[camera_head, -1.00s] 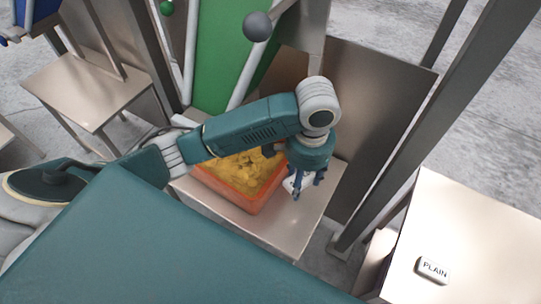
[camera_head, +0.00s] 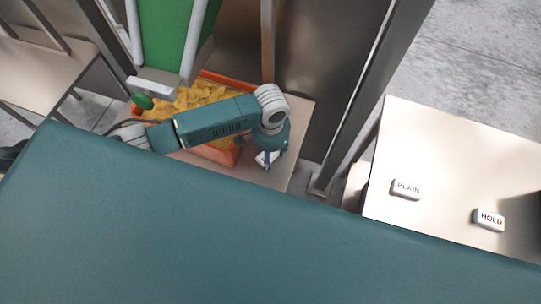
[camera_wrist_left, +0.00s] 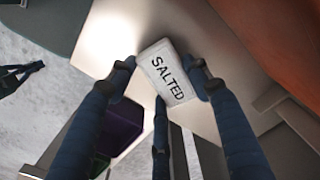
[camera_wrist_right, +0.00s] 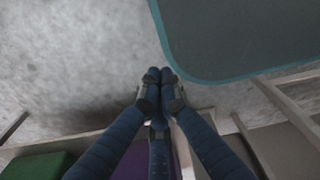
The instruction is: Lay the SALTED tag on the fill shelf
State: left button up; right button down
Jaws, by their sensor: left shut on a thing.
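The white SALTED tag (camera_wrist_left: 170,75) is between the fingers of my left gripper (camera_wrist_left: 162,72) in the left wrist view, its lettering facing the camera. My left gripper (camera_head: 271,160) is shut on it at the right side of the orange crate, over the metal shelf (camera_head: 298,122). I cannot tell whether the tag touches the shelf. In the head view the tag (camera_head: 264,157) is a small white patch, partly hidden by the fingers.
An orange crate (camera_head: 222,157) of yellow chips stands on the shelf beside my left gripper. A metal post (camera_head: 352,110) rises to the right. A pale table (camera_head: 440,150) farther right bears a PLAIN tag (camera_head: 405,189) and a HOLD tag (camera_head: 489,219).

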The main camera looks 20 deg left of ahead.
pick_arm(q)
jog(key=shift+f, duration=0.9)
pick_arm(e)
jog(key=shift+s+d, duration=0.45)
jog(key=shift+s, duration=0.1)
pick_arm(q)
jog(key=shift+f, duration=0.1)
pick_arm(e)
jog(key=shift+f, duration=0.1)
pick_arm(q)
jog(key=o, duration=1)
jog(key=shift+o, duration=0.2)
pick_arm(e)
jog(key=shift+w, duration=0.2)
pick_arm(q)
notch_tip(320, 180, up, 12)
pick_arm(e)
jog(key=shift+a+r, duration=0.2)
jog(key=shift+r, duration=0.05)
